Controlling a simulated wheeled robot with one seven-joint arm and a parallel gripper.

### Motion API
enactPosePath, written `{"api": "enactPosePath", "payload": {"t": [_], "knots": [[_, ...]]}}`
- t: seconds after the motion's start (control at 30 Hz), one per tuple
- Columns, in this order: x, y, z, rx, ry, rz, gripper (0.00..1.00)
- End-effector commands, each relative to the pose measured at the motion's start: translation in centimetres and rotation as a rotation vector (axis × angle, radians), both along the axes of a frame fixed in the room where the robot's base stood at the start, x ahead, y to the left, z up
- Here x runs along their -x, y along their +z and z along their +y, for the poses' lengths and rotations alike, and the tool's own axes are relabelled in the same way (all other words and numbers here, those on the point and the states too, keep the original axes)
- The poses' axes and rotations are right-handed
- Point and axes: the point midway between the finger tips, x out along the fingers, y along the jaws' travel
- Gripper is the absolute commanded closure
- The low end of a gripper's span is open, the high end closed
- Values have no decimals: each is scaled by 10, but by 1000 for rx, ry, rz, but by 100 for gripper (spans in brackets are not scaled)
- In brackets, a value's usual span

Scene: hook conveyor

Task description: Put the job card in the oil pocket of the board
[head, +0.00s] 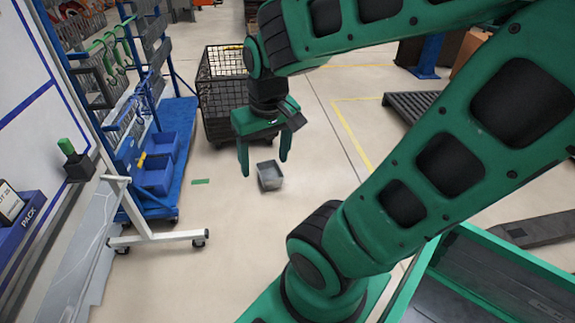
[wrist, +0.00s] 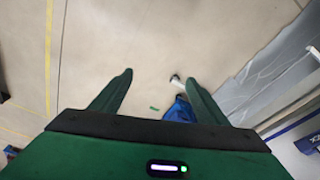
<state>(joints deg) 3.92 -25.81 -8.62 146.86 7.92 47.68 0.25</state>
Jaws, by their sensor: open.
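My gripper (head: 264,168) hangs open and empty over the floor in the head view. Its two green fingers are spread apart in the wrist view (wrist: 158,77), with only floor between their tips. The white board (head: 22,75) with a blue frame stands at the left edge of the head view, far from my gripper. A blue pocket marked PACK (head: 30,225) sits on it, cut by the picture edge. A small white card with a dark print (head: 9,205) shows in that pocket; I cannot tell whether it is the job card. No oil pocket is readable.
A black mesh crate (head: 222,95) stands behind. A blue rack with blue bins (head: 158,178) and a white wheeled board foot (head: 165,238) stand left. A green-rimmed container (head: 510,262) is at lower right. Central floor is open.

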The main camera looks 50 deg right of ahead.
Motion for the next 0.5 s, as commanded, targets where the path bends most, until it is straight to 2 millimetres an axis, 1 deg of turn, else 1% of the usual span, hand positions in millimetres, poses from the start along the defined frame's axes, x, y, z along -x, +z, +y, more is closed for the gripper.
{"api": "enactPosePath", "payload": {"t": [0.03,0.1,0.2,0.3,0.5], "knots": [[22,1,-10,-21,-69,39,32],[48,2,-17,-51,-141,91,32],[71,3,-23,-80,-201,139,32],[81,4,-27,-94,-227,160,32],[82,4,-27,-96,-230,164,32]]}}
